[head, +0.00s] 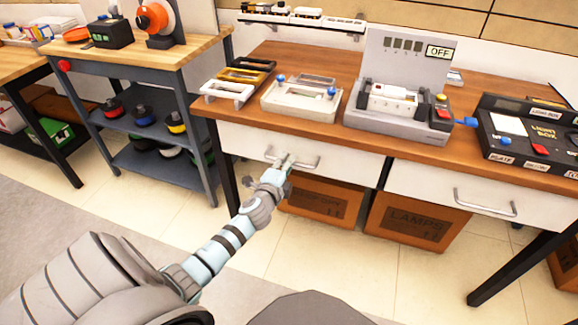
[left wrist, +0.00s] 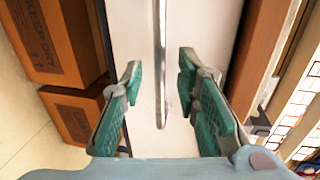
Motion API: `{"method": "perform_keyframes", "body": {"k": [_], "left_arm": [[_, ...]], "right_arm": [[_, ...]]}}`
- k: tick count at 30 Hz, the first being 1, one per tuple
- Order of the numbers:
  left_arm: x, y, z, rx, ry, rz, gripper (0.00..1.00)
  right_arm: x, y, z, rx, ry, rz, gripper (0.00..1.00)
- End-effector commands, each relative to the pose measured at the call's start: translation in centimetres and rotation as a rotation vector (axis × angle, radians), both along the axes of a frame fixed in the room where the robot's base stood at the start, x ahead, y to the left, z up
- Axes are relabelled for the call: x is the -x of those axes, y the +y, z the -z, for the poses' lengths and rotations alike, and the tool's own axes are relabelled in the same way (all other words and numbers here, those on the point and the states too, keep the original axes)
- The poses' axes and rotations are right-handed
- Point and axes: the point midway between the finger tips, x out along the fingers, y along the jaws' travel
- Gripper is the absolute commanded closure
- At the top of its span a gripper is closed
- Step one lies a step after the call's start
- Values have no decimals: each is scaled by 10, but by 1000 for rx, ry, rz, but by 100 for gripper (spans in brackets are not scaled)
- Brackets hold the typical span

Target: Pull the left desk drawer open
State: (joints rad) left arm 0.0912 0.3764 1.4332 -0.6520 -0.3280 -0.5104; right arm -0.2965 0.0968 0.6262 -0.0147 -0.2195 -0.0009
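The left desk drawer (head: 345,152) has a white front and looks closed under the wooden desktop. Its metal bar handle (head: 308,166) also shows in the left wrist view (left wrist: 160,50). My left gripper (head: 284,162) is at the handle in the head view. In the left wrist view its green-padded fingers (left wrist: 161,72) are open, with the handle bar between them and a gap on each side. The drawer front (left wrist: 130,30) lies behind the fingers. Part of the handle is hidden by the gripper in the head view. My right gripper is not in view.
The right drawer (head: 430,185) has its own handle. Cardboard boxes (head: 418,222) stand under the desk. Trays and devices, including a grey box marked OFF (head: 400,125), stand on the desktop (head: 330,65). A tool cart (head: 150,70) is at left. The floor before the drawers is clear.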

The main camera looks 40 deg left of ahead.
Motion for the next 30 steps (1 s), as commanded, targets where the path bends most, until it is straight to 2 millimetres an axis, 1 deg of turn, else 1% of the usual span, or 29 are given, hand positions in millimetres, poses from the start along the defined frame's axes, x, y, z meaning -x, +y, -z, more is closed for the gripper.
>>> {"method": "perform_keyframes", "body": {"k": [1,5,13,18,19,30], "left_arm": [[-7,3,4,2,-1,-1,71],[-18,6,5,2,0,0,71],[-20,7,5,3,1,0,71],[-20,7,5,3,1,0,98],[-20,7,5,3,1,0,100],[-20,6,5,3,1,2,100]], "right_arm": [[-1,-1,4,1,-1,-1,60],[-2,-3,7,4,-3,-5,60],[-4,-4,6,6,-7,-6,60],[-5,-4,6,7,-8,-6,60],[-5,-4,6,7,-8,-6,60],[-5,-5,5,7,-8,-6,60]]}}
